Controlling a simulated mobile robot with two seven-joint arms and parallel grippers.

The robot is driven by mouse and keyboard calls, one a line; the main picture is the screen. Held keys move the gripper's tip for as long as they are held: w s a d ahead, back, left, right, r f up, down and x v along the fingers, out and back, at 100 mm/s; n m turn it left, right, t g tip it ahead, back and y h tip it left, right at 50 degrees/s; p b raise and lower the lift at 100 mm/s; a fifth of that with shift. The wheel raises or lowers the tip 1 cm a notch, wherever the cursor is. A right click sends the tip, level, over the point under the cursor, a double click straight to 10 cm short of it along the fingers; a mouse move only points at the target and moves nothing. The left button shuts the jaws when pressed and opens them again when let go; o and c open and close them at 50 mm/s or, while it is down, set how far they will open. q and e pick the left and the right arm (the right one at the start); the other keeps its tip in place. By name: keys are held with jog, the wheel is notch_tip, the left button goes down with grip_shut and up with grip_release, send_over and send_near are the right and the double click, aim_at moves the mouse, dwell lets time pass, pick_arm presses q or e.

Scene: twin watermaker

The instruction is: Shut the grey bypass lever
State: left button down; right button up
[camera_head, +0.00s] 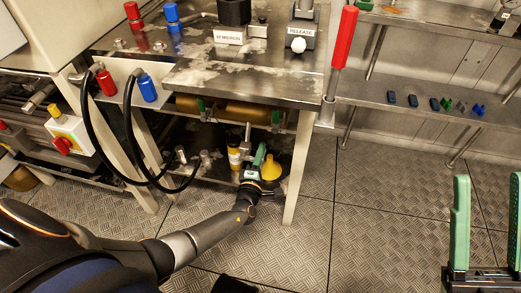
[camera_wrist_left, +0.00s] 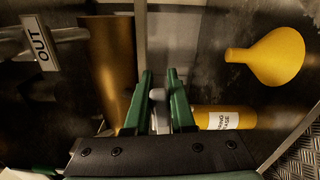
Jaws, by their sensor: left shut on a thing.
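My left gripper (camera_head: 257,156) reaches low under the metal bench, near its right front leg. In the left wrist view its green fingers (camera_wrist_left: 161,80) are closed on a slim grey piece, which I take to be the grey bypass lever (camera_wrist_left: 158,98). The grey piece shows only as a narrow strip between the fingers; its pivot and most of its length are hidden. In the head view, the gripper and wrist cover this spot. My right gripper (camera_head: 488,225) is at the lower right, its two green fingers wide apart, empty above the floor.
A yellow funnel (camera_head: 270,168) and a labelled yellow bottle (camera_head: 235,152) are close beside the left gripper. A brass cylinder (camera_wrist_left: 108,65) and a pipe tagged OUT (camera_wrist_left: 39,47) are nearby. Black hoses (camera_head: 130,140) hang left. A bench leg (camera_head: 298,165) stands right; the floor beyond is clear.

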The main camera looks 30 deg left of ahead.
pick_arm(q)
jog(key=shift+w+f+m, duration=0.1)
jog(key=shift+f+m, duration=0.05)
jog(key=shift+m, duration=0.25)
pick_arm(e)
jog(key=shift+f, duration=0.1)
pick_arm(q)
jog(key=c, duration=0.8)
grip_release()
jog(key=shift+f, duration=0.15)
jog(key=shift+o, duration=0.2)
